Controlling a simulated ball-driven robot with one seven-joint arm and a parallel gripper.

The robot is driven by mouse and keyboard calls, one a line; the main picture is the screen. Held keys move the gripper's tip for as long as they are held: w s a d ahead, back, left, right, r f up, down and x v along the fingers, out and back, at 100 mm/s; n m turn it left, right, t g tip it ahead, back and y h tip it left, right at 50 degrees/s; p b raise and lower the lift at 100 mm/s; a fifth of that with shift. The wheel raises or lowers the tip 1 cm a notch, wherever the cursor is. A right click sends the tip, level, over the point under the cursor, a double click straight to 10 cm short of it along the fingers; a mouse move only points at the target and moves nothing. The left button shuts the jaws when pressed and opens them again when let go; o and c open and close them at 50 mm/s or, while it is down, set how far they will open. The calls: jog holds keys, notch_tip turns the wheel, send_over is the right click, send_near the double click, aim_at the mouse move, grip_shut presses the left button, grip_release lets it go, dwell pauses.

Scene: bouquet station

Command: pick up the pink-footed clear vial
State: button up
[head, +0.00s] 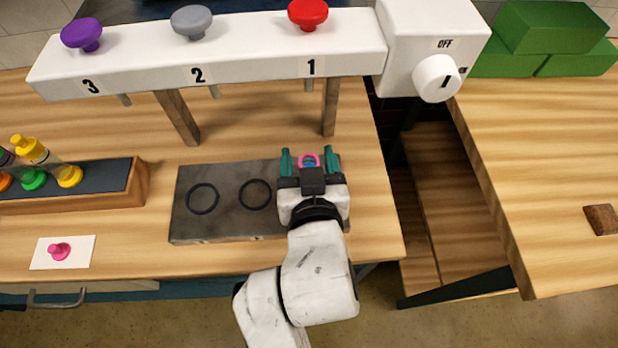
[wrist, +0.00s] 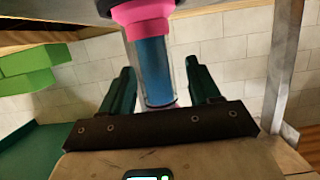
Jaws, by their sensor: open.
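The pink-footed clear vial (head: 309,157) stands at the right end of the dark plate (head: 228,222), with its pink foot on or close to the plate. In the wrist view the vial (wrist: 154,65) has blue contents and shows upside down, pink foot at the top. My gripper (head: 309,163) is open, with its green fingers on either side of the vial. In the wrist view my gripper (wrist: 162,88) shows a gap between the vial and each finger. The gripper body hides part of the vial in the head view.
A white dispenser bar (head: 240,52) with purple, grey and red knobs spans above on posts. A switch box (head: 430,40) reads OFF. A rack (head: 135,190) of colour-footed vials is at left. Green blocks (head: 548,40) sit far right.

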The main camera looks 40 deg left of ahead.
grip_shut()
dwell(0.6)
